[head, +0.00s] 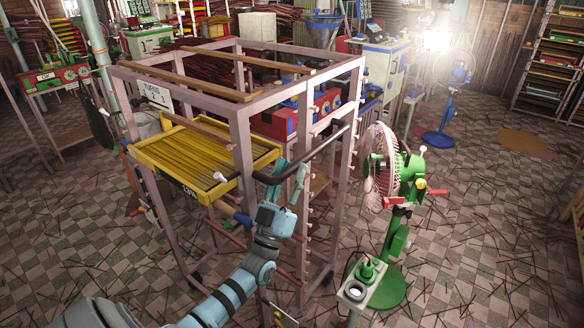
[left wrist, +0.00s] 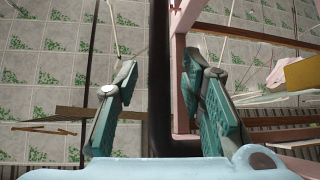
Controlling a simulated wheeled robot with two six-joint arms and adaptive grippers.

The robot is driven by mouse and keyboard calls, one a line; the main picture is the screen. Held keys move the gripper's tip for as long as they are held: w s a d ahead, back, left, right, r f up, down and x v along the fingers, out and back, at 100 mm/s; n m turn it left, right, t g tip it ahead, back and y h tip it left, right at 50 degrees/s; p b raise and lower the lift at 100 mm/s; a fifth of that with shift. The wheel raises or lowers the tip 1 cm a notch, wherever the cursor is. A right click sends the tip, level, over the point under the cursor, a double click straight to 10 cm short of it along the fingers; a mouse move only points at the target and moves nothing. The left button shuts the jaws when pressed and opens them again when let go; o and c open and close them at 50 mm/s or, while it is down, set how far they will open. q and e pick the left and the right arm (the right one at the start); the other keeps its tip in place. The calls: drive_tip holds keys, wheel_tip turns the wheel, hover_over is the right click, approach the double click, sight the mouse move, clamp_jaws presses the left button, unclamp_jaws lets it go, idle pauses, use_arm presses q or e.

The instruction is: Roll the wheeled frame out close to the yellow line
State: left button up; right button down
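The wheeled frame (head: 240,110) is a tall pale pink open rack in the middle of the head view, standing upright on the tiled floor. A dark push bar (head: 315,152) sticks out on its near side. My left gripper (head: 287,182) is at this bar. In the left wrist view the bar (left wrist: 160,70) runs between the two spread fingers (left wrist: 160,105). A gap shows on its left side; the right finger is close to it, and I cannot tell whether they touch. I cannot make out a yellow line on the floor. My right gripper is not in view.
A yellow tray of sticks (head: 165,158) sits in the frame. A green fan (head: 395,175) stands close to its right, with a grey stand (head: 358,292) in front. A blue fan (head: 448,105) is farther back. Machines crowd the back; tiled floor with scattered sticks lies open at the right.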

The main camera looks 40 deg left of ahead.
use_arm(q)
drive_tip(key=shift+w+r, duration=0.2)
drive_tip(key=shift+r, duration=0.1)
drive_tip(key=shift+c, duration=0.5)
clamp_jaws()
drive_tip(key=shift+f, duration=0.1)
